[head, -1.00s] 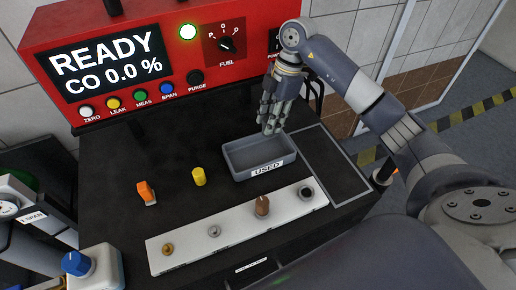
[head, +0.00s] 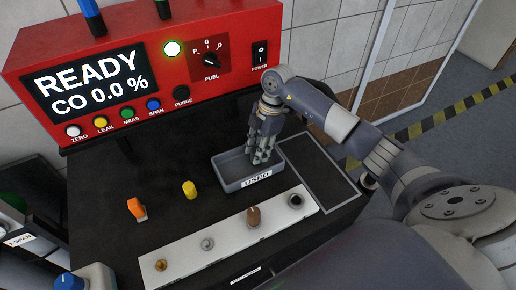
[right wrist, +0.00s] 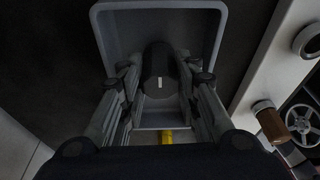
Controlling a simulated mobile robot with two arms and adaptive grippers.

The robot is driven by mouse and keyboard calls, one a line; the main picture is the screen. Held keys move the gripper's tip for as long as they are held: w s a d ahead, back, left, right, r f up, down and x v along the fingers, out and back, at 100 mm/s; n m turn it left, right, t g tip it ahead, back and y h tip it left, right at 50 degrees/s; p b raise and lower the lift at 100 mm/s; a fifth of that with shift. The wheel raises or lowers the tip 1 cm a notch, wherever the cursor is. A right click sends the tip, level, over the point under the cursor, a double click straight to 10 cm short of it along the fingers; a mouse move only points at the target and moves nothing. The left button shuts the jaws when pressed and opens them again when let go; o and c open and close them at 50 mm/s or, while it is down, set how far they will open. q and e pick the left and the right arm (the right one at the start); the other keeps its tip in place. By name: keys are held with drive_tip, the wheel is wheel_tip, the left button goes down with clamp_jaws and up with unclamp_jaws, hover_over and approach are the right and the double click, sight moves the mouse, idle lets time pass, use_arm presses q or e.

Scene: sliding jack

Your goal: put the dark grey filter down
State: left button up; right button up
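The dark grey filter (right wrist: 158,66) shows in the right wrist view as a dark cylinder with a small white mark, between the two fingers of my right gripper (right wrist: 160,78). The fingers appear closed on its sides. In the head view my right gripper (head: 261,158) points down into the grey tray (head: 228,187) labelled USED, and its fingers hide the filter. The tray also shows around the filter in the right wrist view (right wrist: 101,28). I cannot tell whether the filter touches the tray floor. My left gripper is not in view.
A pale strip (head: 180,258) with several fittings, including a brown knob (head: 254,217), lies in front. The red analyser (head: 130,65) reading READY stands behind. A framed dark panel (head: 325,175) is clear on the right.

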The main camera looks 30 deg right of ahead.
drive_tip(key=o, duration=0.3)
drive_tip(key=shift+r, duration=0.1)
drive_tip(key=b+v, duration=0.2)
drive_tip(key=v, duration=1)
drive_tip(key=shift+d+r, duration=0.1)
